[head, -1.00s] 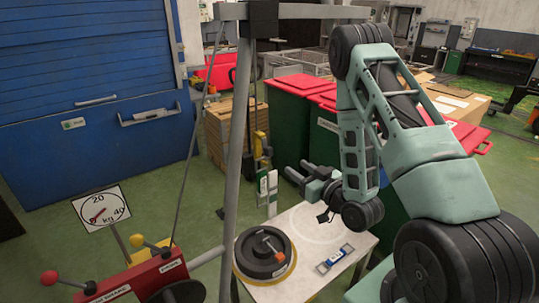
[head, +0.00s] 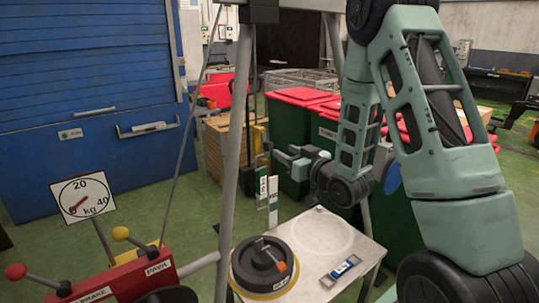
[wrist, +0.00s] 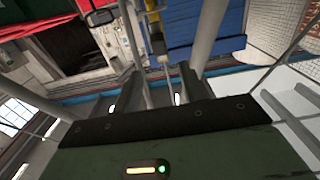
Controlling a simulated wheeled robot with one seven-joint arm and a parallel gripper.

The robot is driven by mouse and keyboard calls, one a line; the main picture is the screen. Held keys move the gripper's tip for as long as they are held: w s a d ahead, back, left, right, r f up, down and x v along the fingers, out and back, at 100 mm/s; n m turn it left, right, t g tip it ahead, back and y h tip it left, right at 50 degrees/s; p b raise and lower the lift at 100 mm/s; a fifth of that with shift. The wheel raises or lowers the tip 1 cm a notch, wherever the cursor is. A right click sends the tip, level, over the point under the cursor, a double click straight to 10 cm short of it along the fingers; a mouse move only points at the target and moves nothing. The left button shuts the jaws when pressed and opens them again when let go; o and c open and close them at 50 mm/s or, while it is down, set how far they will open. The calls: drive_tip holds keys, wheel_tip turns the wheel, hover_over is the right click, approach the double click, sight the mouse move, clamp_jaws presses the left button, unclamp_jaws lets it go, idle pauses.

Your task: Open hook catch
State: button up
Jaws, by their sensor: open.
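A yellow block (head: 258,138) hangs on a thin line below the frame's black head box, with a small dark part under it that may be the hook. The catch itself is too small to make out. In the wrist view the yellow block (wrist: 158,44) shows beyond the fingers, with a pale grey piece below it. My gripper (head: 284,154) is open and empty, just right of the block, fingers pointing left. In the wrist view its two dark fingers (wrist: 158,74) stand apart with the block's line of sight between them. I cannot tell the remaining distance.
A grey frame leg (head: 232,170) stands left of the block. Green bins with red lids (head: 296,130) stand behind. A red lever box (head: 120,285) and a dial (head: 84,197) are at left.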

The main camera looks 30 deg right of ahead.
sight(271, 143)
drive_tip(key=shift+f+b, duration=0.25)
drive_tip(key=shift+b, duration=0.15)
drive_tip(key=w+p, duration=0.1)
drive_tip(key=w, duration=0.5)
drive_tip(key=w+p, duration=0.1)
drive_tip(key=w, duration=0.2)
drive_tip(key=shift+a+r+p, duration=0.2)
drive_tip(key=shift+r+p, duration=0.05)
drive_tip(key=shift+p, duration=0.1)
drive_tip(key=shift+s, duration=0.1)
clamp_jaws()
